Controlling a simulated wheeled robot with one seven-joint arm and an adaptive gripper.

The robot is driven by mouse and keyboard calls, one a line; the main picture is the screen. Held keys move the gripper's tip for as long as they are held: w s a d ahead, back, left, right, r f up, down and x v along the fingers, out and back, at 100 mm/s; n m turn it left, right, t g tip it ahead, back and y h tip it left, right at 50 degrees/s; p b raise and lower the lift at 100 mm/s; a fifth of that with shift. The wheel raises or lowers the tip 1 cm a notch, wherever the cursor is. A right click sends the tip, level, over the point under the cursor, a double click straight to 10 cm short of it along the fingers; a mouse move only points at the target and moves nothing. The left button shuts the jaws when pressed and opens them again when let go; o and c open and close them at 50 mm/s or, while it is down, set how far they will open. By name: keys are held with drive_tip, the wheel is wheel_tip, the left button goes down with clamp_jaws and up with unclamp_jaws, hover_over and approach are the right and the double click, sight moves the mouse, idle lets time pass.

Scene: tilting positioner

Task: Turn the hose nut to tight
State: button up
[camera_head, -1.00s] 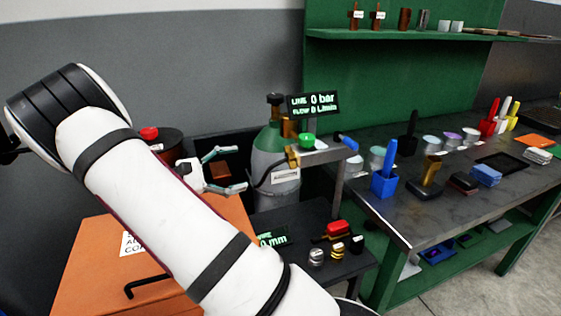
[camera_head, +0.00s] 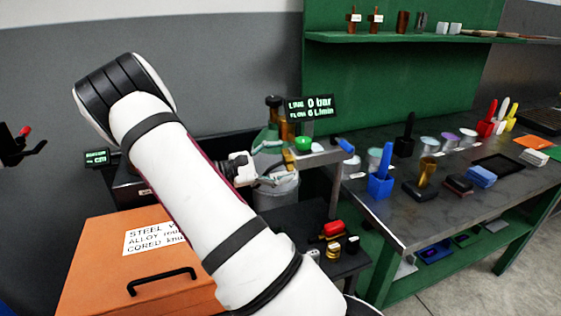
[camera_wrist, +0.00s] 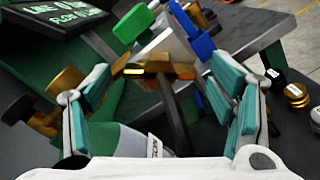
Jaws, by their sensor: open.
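The hose nut (camera_wrist: 160,70) is a brass fitting in the upper middle of the wrist view, with a dark hose (camera_wrist: 174,115) running down from it. In the head view the brass nut (camera_head: 289,157) sits by the gas cylinder, partly hard to make out. My gripper (camera_wrist: 160,88) is open, its teal-padded fingers spread on either side of the nut's line, with the nut ahead between them. No contact with the nut shows. In the head view my gripper (camera_head: 280,178) is in front of the cylinder, just below and left of the nut.
A green knob (camera_wrist: 132,24) and a blue lever (camera_wrist: 198,40) stand close above the nut. A brass valve part (camera_wrist: 66,84) is near the left finger. The line display (camera_head: 311,107) reads 0 bar. The cylinder (camera_head: 277,188) stands behind. A workbench (camera_head: 420,215) is at right.

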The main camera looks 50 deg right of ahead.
drive_tip(key=c, duration=1.1)
drive_tip(key=shift+c, duration=0.2)
drive_tip(key=shift+m, duration=0.5)
drive_tip(key=m, duration=0.3)
drive_tip(key=shift+m+p, duration=0.3)
drive_tip(key=m+p, duration=0.1)
drive_tip(key=m, duration=0.4)
drive_tip(key=shift+m, duration=0.4)
drive_tip(key=o, duration=1.1)
